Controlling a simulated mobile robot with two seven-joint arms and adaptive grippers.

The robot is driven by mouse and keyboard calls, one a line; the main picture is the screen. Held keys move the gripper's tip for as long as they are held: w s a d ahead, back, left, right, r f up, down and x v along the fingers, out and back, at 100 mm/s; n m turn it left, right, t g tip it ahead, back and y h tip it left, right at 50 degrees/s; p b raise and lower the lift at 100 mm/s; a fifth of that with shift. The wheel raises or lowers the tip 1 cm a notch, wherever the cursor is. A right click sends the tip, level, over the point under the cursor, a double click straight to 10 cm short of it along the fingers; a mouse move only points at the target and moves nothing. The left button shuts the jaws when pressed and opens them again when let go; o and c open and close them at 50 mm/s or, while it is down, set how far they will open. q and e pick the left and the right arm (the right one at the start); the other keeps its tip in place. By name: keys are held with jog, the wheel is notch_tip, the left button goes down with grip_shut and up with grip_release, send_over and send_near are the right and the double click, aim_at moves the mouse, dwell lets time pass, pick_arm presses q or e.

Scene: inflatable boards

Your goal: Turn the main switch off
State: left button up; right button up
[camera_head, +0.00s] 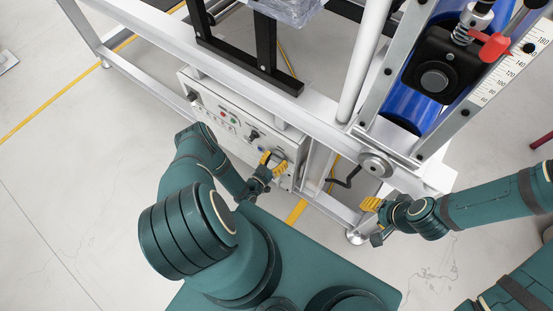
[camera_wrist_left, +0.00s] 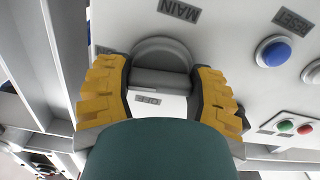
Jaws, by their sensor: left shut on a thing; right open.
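The main switch (camera_wrist_left: 160,65) is a round grey knob with a raised grip bar on a white panel. In the left wrist view it sits between a "MAIN" label (camera_wrist_left: 179,9) and an "OFF" label (camera_wrist_left: 148,100), and the labels appear upside down. My left gripper (camera_head: 272,163) is at the right end of the control panel (camera_head: 225,118), with its yellow fingers (camera_wrist_left: 160,90) on either side of the knob, shut on it. My right gripper (camera_head: 371,206) is open and empty, to the right of the panel near the frame's foot.
A blue reset button (camera_wrist_left: 272,52) and green and red buttons (camera_wrist_left: 295,127) are on the same panel. The white metal frame (camera_head: 240,80) surrounds it. A blue cylinder (camera_head: 410,103) with a black and red mechanism stands at upper right. Open floor lies at left.

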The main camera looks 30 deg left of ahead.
pick_arm(q)
jog(key=n, duration=1.2)
jog(key=shift+w+n, duration=0.1)
jog(key=shift+n, duration=2.1)
jog(key=o, duration=1.2)
